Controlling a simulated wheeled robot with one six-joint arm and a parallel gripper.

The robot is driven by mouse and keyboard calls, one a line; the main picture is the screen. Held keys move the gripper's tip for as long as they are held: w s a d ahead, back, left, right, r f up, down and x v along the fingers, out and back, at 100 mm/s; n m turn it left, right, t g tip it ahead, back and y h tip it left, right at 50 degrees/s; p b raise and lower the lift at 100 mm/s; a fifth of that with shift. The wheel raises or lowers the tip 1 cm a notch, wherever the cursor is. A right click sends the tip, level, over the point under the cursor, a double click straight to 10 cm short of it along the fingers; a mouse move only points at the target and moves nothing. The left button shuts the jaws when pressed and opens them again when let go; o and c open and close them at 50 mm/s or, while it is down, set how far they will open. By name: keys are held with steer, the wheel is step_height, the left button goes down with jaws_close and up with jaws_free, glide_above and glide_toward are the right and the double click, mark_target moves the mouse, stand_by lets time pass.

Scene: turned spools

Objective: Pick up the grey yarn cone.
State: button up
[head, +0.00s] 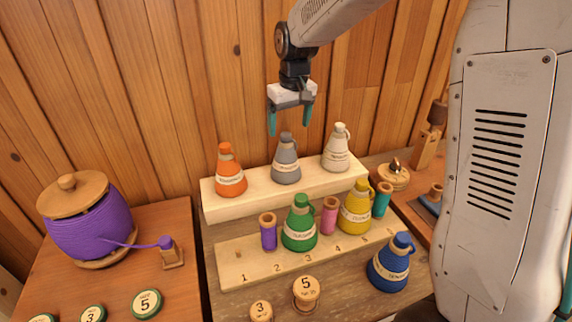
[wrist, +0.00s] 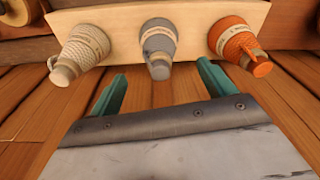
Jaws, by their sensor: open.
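The grey yarn cone (head: 286,160) stands upright on the pale raised shelf (head: 215,209), between an orange cone (head: 228,176) and a white cone (head: 337,150). My gripper (head: 290,122) is open and empty above the grey cone, its teal fingers pointing down. In the wrist view the grey cone (wrist: 159,50) lies ahead of and between the two open fingertips (wrist: 156,78), apart from them. The orange cone (wrist: 238,44) and the white cone (wrist: 80,52) flank it there. Nothing hides the grey cone.
A lower numbered board (head: 232,272) holds green (head: 299,228) and yellow (head: 355,210) cones and small purple, pink and teal spools. A blue cone (head: 389,265) stands at front right. A purple yarn pot (head: 88,230) is at left. The plank wall (head: 180,90) rises close behind the shelf.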

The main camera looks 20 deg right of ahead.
mark_target(286, 145)
steer(key=shift+w+a+f, duration=0.1)
steer(key=shift+w+f, duration=0.75)
steer(key=shift+w, duration=0.1)
steer(key=f, duration=0.5)
steer(key=w+f, duration=0.1)
steer(key=f, duration=0.1)
steer(key=shift+f, duration=0.3)
steer(key=shift+r, duration=0.1)
steer(key=c, duration=1.7)
